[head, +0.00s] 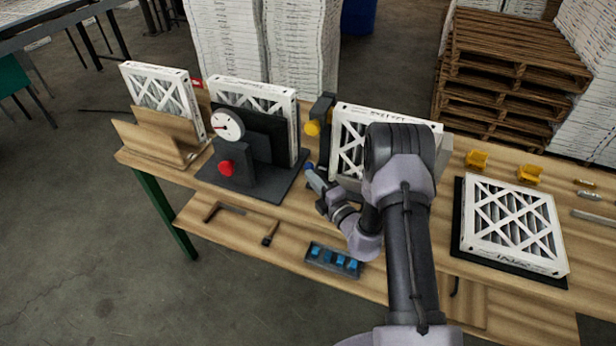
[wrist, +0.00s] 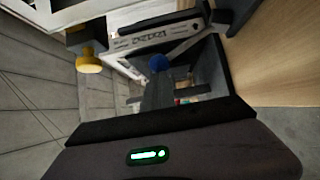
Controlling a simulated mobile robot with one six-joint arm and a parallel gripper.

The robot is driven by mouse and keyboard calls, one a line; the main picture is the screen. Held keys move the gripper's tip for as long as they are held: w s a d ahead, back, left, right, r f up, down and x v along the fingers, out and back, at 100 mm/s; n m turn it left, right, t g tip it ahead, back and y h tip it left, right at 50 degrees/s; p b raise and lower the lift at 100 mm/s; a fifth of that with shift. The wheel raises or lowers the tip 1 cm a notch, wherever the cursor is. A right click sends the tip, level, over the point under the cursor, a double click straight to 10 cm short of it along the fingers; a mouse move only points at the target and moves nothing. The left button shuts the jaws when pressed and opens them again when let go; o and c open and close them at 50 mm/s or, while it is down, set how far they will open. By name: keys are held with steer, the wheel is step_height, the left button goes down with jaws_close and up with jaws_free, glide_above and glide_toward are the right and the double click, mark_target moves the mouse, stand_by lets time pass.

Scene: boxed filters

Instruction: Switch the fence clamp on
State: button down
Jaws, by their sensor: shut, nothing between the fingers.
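My gripper (head: 316,182) is shut and empty, low in front of the middle boxed filter (head: 350,125). A small blue knob (head: 309,166) is right at its fingertips; the wrist view also shows this blue knob (wrist: 158,63) just past the finger ends. I cannot tell whether they touch. A dark post (head: 323,107) with a yellow knob (head: 312,128) stands behind, at the filter's left edge; the yellow knob is also in the wrist view (wrist: 89,61). No part is labelled as the fence clamp, and its on or off position cannot be read.
A gauge stand (head: 240,162) with a red knob (head: 226,168) and a filter is left of my gripper. Another filter (head: 515,225) lies flat on a dark plate at right, near yellow blocks (head: 477,159). A tray (head: 333,260) of blue pieces sits on the lower shelf.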

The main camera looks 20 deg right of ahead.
steer(key=w+d+r+m+g+p, duration=0.2)
steer(key=w+d+p, duration=0.1)
steer(key=w+p, duration=0.1)
steer(key=shift+w+d+r+m+p, duration=0.2)
steer(key=shift+w+r+m+p, duration=0.1)
steer(key=shift+r+m+p, duration=0.15)
steer(key=shift+r, duration=0.1)
stand_by(0.5)
